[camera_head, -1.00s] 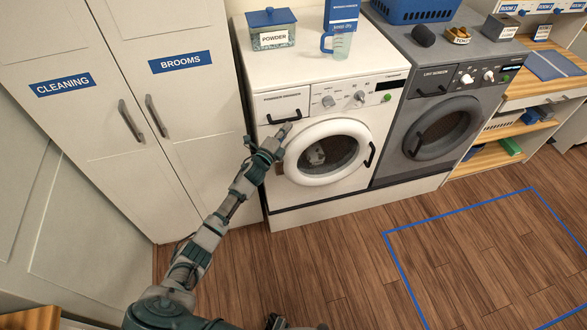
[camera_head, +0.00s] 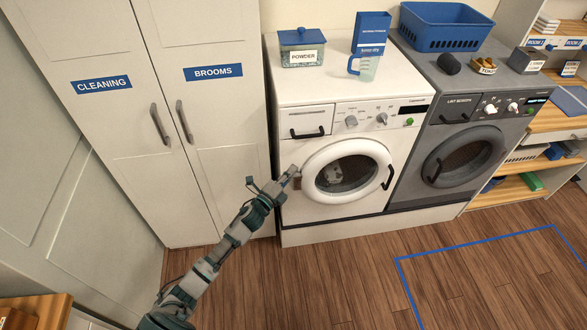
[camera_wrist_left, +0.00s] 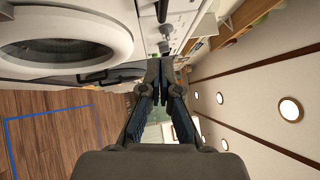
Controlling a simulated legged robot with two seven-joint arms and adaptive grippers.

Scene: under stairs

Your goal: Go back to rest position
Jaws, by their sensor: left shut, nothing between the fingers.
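My left gripper (camera_head: 293,174) is shut and empty in the head view, in front of the left side of the white washing machine (camera_head: 307,209). It is below the drawer handle and beside the round door (camera_head: 313,190), which looks closed. In the left wrist view the fingers (camera_wrist_left: 158,75) are together with nothing between them, and the washer's round door (camera_wrist_left: 112,35) shows at the upper left. I cannot tell from the pictures how far the fingertips are from the machine. My right gripper is not in view.
A grey dryer (camera_head: 402,187) stands right of the washer. A tall cabinet (camera_head: 225,130) with closed doors stands at the left. A powder box (camera_head: 303,57), a measuring cup (camera_head: 368,68) and a blue basket (camera_head: 447,30) sit on top of the machines. The wooden floor (camera_head: 340,275) in front is clear.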

